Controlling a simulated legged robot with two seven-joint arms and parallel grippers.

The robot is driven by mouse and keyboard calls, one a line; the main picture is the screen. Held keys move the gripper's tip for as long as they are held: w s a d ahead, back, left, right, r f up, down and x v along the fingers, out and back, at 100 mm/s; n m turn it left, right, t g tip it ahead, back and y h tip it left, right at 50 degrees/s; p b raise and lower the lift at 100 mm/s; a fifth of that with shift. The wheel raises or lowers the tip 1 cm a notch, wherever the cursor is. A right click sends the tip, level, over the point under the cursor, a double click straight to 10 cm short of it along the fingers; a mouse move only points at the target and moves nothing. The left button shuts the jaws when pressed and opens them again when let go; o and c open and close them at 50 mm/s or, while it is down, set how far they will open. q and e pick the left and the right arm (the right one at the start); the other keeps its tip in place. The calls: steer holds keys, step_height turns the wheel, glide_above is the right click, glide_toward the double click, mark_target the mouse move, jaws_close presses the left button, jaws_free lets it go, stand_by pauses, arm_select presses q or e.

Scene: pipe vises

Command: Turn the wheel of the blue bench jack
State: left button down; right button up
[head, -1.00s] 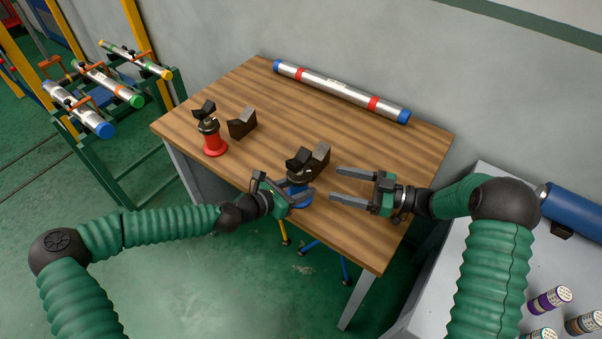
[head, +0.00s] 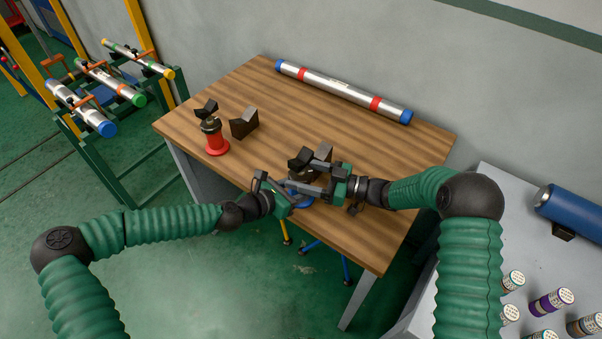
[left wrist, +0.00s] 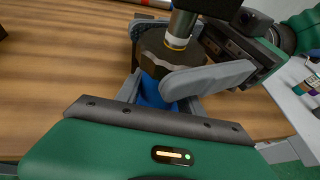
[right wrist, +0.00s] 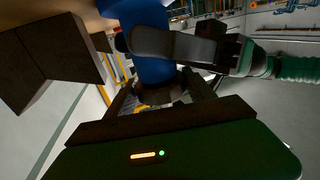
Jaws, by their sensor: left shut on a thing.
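The blue bench jack (head: 301,203) stands near the front edge of the wooden table (head: 380,225), mostly hidden by my grippers in the head view. Its dark wheel (left wrist: 168,64) sits above the blue body in the left wrist view. My left gripper (head: 296,192) is shut on the blue body just below the wheel. My right gripper (head: 312,176) reaches in from the right at wheel height. Its fingers are apart, one on each side of the jack. The right wrist view shows the blue body (right wrist: 148,25) close up; contact with the wheel is unclear.
A dark V-block (head: 323,153) stands right behind the jack. A red jack (head: 216,143) and another dark block (head: 244,122) stand at the table's left. A silver pipe (head: 345,90) lies along the back edge. The table's middle is clear.

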steer(key=shift+d, duration=0.1)
steer(key=c, duration=0.9)
steer(key=shift+o, duration=0.2)
steer(key=n+g, duration=0.1)
steer(key=g, duration=0.1)
steer(key=n+g, duration=0.2)
steer(key=shift+w+g+y, duration=0.2)
steer(key=shift+g+y, duration=0.2)
steer(key=shift+n+g, duration=1.2)
steer(key=shift+g, duration=0.6)
steer(key=o, duration=1)
steer(key=shift+c, duration=0.2)
steer(key=shift+o, duration=0.6)
steer(key=shift+s, duration=0.1)
steer(key=d, duration=0.2)
steer(key=w+d, duration=0.1)
steer(key=d, duration=0.4)
steer(key=shift+w+d+f, duration=0.1)
steer(key=shift+w+d, duration=0.1)
steer(key=shift+w, duration=0.1)
